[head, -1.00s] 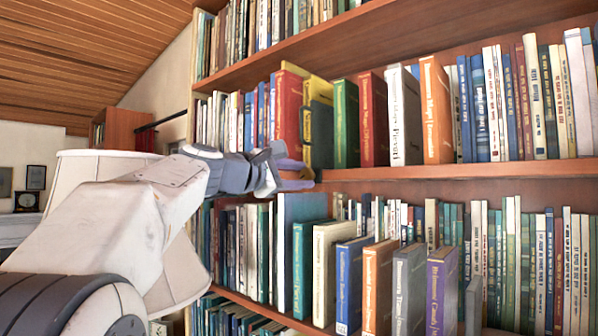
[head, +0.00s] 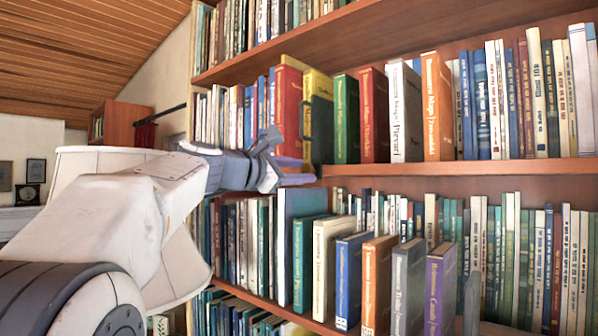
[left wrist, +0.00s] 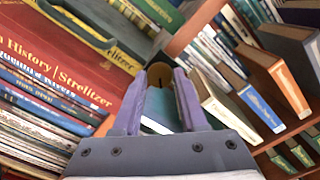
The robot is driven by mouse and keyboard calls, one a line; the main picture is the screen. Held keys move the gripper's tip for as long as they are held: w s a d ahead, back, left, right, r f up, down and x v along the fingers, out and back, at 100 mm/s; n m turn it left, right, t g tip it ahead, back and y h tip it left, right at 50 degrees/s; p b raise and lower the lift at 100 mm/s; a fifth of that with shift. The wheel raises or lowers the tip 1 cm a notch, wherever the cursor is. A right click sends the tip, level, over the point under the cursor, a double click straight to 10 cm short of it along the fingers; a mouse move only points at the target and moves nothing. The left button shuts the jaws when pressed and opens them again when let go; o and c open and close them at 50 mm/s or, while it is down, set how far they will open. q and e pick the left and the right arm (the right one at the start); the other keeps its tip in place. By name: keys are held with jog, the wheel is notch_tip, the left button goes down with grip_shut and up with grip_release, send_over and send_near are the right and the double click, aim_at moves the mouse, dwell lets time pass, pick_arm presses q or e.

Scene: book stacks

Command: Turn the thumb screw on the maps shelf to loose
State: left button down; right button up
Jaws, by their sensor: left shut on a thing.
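The maps shelf (head: 450,170) is the wooden upper board with large books standing on it. My left gripper (head: 299,174) is at the left part of this shelf's front edge, below the yellow book. In the left wrist view its two purple fingers are closed around a small brown, brass-like knob (left wrist: 159,74), which looks like the thumb screw. A dark slot or mark shows on the knob. In the head view the fingers hide the screw, and its turn position cannot be read.
A red book (head: 288,108), a yellow book (head: 316,88) and a dark grey upright piece (head: 321,131) stand just above the gripper. Large books, among them a teal one (head: 304,262), stick out on the shelf below. Free space lies in front of the shelves.

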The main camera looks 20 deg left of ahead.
pick_arm(q)
jog(key=shift+c, duration=2.3)
grip_release()
jog(key=b+v, duration=0.4)
jog(key=v, duration=0.6)
jog(key=shift+s, duration=0.25)
jog(key=shift+a, duration=0.1)
